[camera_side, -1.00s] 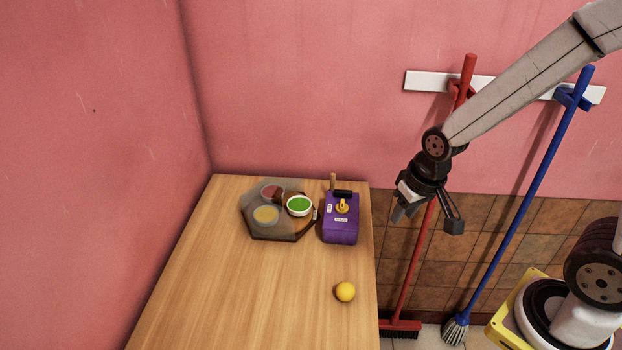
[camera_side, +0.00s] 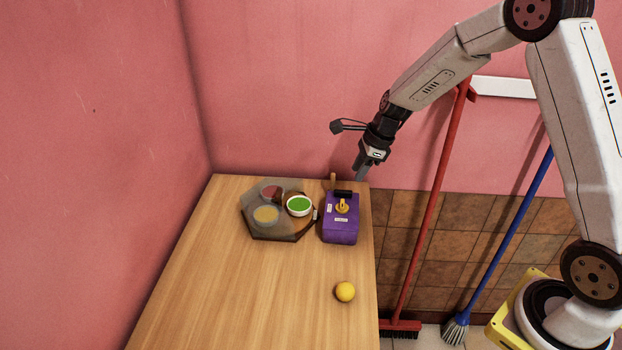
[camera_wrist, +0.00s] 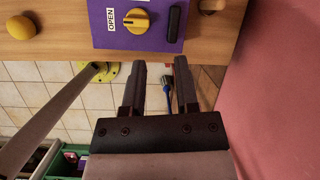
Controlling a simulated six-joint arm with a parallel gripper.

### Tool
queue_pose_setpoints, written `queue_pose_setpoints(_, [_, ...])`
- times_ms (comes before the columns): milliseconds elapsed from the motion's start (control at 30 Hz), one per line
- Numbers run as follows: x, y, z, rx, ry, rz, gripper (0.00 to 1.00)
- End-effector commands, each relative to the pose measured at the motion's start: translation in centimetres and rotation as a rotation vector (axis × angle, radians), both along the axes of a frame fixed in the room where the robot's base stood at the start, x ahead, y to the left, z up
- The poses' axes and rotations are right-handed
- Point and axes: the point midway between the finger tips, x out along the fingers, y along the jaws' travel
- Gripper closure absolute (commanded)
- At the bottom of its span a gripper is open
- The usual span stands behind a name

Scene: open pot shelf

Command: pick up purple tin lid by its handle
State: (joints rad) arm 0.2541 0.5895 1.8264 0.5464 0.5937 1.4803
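The purple tin (camera_side: 340,232) stands at the right edge of the table. Its purple lid (camera_side: 330,204) bears a yellow knob (camera_side: 342,206) and a black bar handle (camera_side: 343,194). In the wrist view the lid (camera_wrist: 110,36), the knob (camera_wrist: 137,21) beside an "OPEN" label, and the black handle (camera_wrist: 175,24) show near the top. My gripper (camera_side: 361,173) is above and behind the tin's right side, apart from it. In the wrist view its two fingers (camera_wrist: 160,70) are spread with nothing between them, below the lid's edge in the picture.
A hexagonal tray (camera_side: 287,234) with several small bowls sits left of the tin. A wooden handle (camera_side: 333,180) stands up behind the tin. A yellow ball (camera_side: 345,291) lies nearer the front. A red broom (camera_side: 433,210) leans right of the table. The table's left and front are clear.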

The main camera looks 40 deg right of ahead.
Motion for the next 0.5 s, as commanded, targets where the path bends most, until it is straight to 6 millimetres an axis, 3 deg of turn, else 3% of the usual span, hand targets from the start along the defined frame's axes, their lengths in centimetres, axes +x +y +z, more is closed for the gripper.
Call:
queue_pose_setpoints(200, [1.6,-1.0,-0.6,0.08,0.028,-0.183,0.62])
queue_pose_setpoints(500, [1.9,-1.0,-1.0,0.092,0.034,-0.205,0.62])
